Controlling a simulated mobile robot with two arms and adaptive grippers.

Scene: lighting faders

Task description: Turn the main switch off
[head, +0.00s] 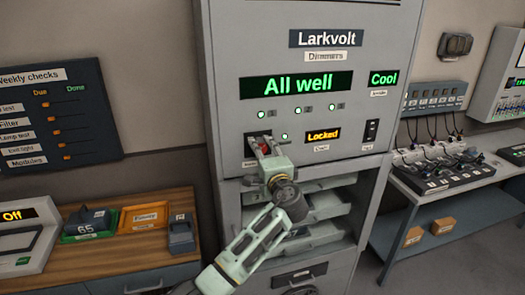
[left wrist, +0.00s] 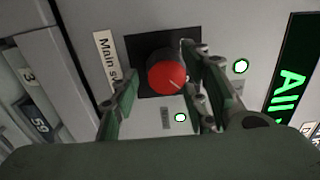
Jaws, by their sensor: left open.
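The main switch is a red round knob (left wrist: 167,72) on a black square plate (left wrist: 135,50), beside a label (left wrist: 107,62) reading "Main s…" in the left wrist view. In the head view the red knob (head: 249,151) is partly hidden by my gripper at the lower left of the Larkvolt cabinet front (head: 225,100). My left gripper (head: 262,148) is open, with its fingers on either side of the knob in the left wrist view (left wrist: 160,85). I cannot tell whether the fingers touch it. My right gripper is not in view.
The cabinet displays read "All well" (head: 296,85), "Cool" (head: 383,78) and "Locked" (head: 323,134). A black rocker switch (head: 371,130) is to the right. A wooden bench (head: 150,250) stands left, a grey table (head: 450,184) right.

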